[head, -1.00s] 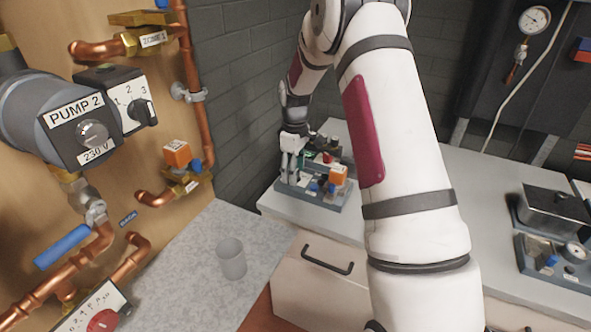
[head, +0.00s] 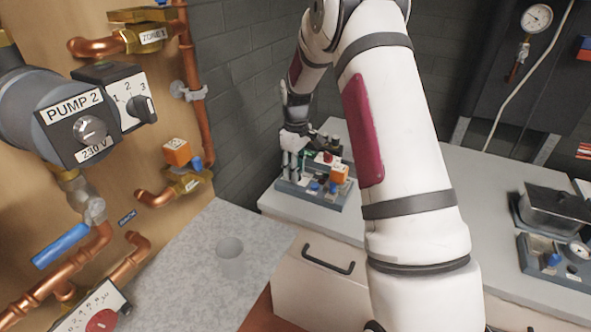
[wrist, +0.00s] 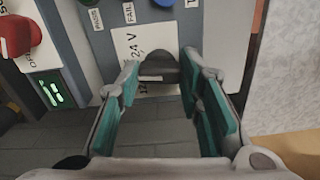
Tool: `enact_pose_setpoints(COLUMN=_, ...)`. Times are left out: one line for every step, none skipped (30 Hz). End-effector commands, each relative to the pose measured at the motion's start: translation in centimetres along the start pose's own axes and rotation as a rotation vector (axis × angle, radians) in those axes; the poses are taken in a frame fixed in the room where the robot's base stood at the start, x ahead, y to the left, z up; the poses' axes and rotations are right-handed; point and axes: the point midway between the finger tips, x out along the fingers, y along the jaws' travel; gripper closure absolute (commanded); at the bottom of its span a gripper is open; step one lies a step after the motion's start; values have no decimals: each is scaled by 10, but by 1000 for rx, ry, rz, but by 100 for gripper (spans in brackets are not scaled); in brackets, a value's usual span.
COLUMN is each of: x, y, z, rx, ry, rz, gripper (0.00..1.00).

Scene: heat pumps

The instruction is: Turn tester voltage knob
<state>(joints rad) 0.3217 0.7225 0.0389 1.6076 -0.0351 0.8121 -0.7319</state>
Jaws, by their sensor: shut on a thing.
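The tester (head: 318,199) is a grey-blue unit on the far end of the pale worktop in the head view. Its panel (wrist: 128,42) fills the top of the wrist view. The voltage knob (wrist: 158,67) is dark grey and rounded, on a white label reading "24 V", with a partly covered "12" below. My gripper (wrist: 160,76) has its teal-padded fingers on both sides of the knob and is shut on it. In the head view my gripper (head: 291,160) reaches down onto the tester's left side, and the knob is hidden there.
On the tester, a red knob (wrist: 17,36) and a lit green display (wrist: 50,91) are at left. A blue button (wrist: 163,2) is above. A grey brick wall (head: 235,90) stands close behind.

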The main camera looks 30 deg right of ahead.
Motion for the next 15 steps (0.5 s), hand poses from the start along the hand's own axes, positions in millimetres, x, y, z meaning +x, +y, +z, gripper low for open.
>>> enact_pose_setpoints(x=1, y=1, z=0, rx=32, ry=-1, rz=1, gripper=95)
enact_pose_setpoints(x=1, y=0, z=0, rx=53, ry=-1, rz=1, gripper=95)
enact_pose_setpoints(x=1, y=0, z=-1, rx=85, ry=0, rz=1, gripper=95)
enact_pose_setpoints(x=1, y=0, z=-1, rx=111, ry=0, rz=1, gripper=95)
enact_pose_setpoints(x=1, y=0, z=-1, rx=136, ry=0, rz=1, gripper=95)
enact_pose_setpoints(x=1, y=0, z=-1, rx=171, ry=-1, rz=1, gripper=95)
enact_pose_setpoints(x=1, y=0, z=-1, rx=196, ry=-1, rz=1, gripper=95)
enact_pose_setpoints(x=1, y=0, z=-1, rx=223, ry=-1, rz=1, gripper=95)
enact_pose_setpoints(x=1, y=0, z=0, rx=259, ry=-1, rz=0, gripper=95)
enact_pose_setpoints(x=1, y=0, z=0, rx=285, ry=-1, rz=0, gripper=95)
enact_pose_setpoints(x=1, y=0, z=0, rx=310, ry=-1, rz=0, gripper=95)
enact_pose_setpoints(x=1, y=0, z=0, rx=343, ry=-1, rz=1, gripper=95)
enact_pose_setpoints(x=1, y=0, z=-1, rx=368, ry=-1, rz=1, gripper=95)
enact_pose_setpoints(x=1, y=0, z=-1, rx=391, ry=-1, rz=1, gripper=95)
enact_pose_setpoints(x=1, y=0, z=-1, rx=422, ry=-1, rz=1, gripper=95)
